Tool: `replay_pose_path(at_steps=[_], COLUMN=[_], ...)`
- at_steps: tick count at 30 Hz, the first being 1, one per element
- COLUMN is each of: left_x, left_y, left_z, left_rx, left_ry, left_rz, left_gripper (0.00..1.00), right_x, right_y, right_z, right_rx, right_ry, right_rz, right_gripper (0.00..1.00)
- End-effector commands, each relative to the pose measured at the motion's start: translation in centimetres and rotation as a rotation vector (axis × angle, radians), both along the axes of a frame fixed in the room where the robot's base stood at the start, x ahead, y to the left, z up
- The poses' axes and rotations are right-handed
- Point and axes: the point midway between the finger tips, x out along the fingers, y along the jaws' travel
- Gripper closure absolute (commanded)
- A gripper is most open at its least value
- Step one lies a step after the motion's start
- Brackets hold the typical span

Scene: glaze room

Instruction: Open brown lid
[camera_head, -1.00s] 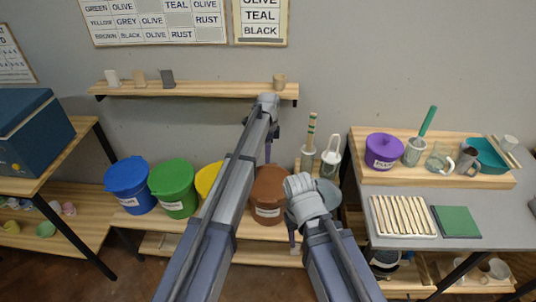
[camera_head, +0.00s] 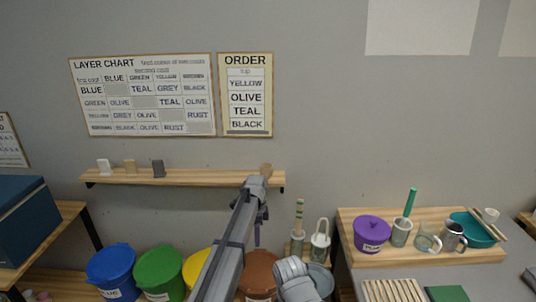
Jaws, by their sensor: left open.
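The brown bucket (camera_head: 260,283) stands on the low bench, and its brown lid (camera_head: 262,258) shows only partly between my arms. My left gripper (camera_head: 257,236) points down above the lid, in front of the wall shelf. It is open and looks empty; I cannot tell its exact height over the lid. My right arm's wrist is at the bottom edge, just right of the brown bucket, and its jaws are below the picture.
Blue (camera_head: 111,267), green (camera_head: 159,270) and yellow (camera_head: 197,266) buckets stand left of the brown one. A grey bucket (camera_head: 321,280) is to its right. A wall shelf (camera_head: 180,177) holds small tiles. A purple pot (camera_head: 371,234) sits on the right table's board. An order sheet (camera_head: 246,95) hangs above.

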Motion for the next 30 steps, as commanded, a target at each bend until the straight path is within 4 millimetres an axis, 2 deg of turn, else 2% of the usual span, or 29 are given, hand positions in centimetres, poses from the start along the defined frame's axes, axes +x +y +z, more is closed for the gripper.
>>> replay_pose_path(at_steps=[1, 2, 9, 12, 15, 18, 21, 30], left_x=[-2.9, -4.5, -19.8, -25.1, -29.3, -32.0, -33.5, -33.8], left_y=[-0.3, -0.5, -1.0, -0.7, -0.4, 0.0, 0.2, 0.2], left_z=[0.0, 0.0, 0.0, 0.1, 0.1, 0.1, 0.1, 0.1], left_rx=[0.007, 0.014, 0.08, 0.102, 0.117, 0.128, 0.133, 0.136], left_ry=[0.0, -0.001, -0.026, -0.045, -0.061, -0.076, -0.085, -0.089], left_rz=[0.05, 0.094, 0.593, 0.79, 0.952, 1.07, 1.142, 1.181], left_gripper=[0.55, 0.55, 0.55, 0.55, 0.55, 0.55, 0.55, 0.55], right_x=[0.0, 0.0, 0.0, 0.0, 0.0, 0.0, 0.0, 0.0], right_y=[0.0, 0.0, 0.0, 0.0, 0.0, 0.0, 0.0, 0.0], right_z=[0.0, 0.0, 0.0, 0.0, 0.0, 0.0, 0.0, 0.0], right_rx=[0.0, 0.0, 0.0, 0.0, 0.0, 0.0, 0.0, 0.0], right_ry=[0.0, 0.0, 0.0, 0.0, 0.0, 0.0, 0.0, 0.0], right_rz=[0.0, 0.0, 0.0, 0.0, 0.0, 0.0, 0.0, 0.0], right_gripper=[0.5, 0.5, 0.5, 0.5, 0.5, 0.5, 0.5, 0.5])
